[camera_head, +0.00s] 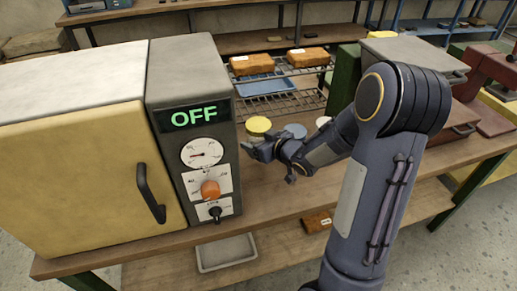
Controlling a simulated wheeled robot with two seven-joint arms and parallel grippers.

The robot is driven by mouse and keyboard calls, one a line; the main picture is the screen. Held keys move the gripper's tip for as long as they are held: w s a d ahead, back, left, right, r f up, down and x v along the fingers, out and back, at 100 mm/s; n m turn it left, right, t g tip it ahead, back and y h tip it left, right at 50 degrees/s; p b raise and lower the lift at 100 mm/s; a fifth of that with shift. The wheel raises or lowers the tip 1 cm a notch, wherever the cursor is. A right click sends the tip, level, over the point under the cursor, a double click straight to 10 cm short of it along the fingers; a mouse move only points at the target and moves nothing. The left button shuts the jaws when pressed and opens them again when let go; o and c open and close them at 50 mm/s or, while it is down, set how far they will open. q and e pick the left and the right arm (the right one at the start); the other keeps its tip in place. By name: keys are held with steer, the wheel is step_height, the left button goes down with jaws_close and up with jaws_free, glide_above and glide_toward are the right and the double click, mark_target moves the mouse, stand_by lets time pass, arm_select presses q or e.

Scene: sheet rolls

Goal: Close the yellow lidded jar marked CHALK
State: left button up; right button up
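A jar with a yellow lid (258,126) stands on the bench just right of the grey control panel. The lid shows on top, but its seating cannot be told, and no CHALK marking can be read. My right gripper (262,152) is just in front of the jar and hides its lower part. Whether it touches the jar, and whether its fingers are open or shut, cannot be told. My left gripper is not in view.
A yellow cabinet (80,170) with a panel reading OFF (195,116) stands at left. A grey-blue lid (295,131) and a white lid (323,122) are right of the jar. A wire rack (290,104) with brown blocks (253,64) is behind. A grey tray (227,264) lies below.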

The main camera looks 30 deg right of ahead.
mark_target(264, 129)
step_height(264, 129, up, 5)
steer(key=shift+f+p, duration=0.1)
steer(key=shift+p, duration=0.3)
steer(key=o, duration=0.6)
steer(key=shift+c, duration=0.2)
steer(key=c, duration=0.7)
steer(key=shift+o, duration=0.2)
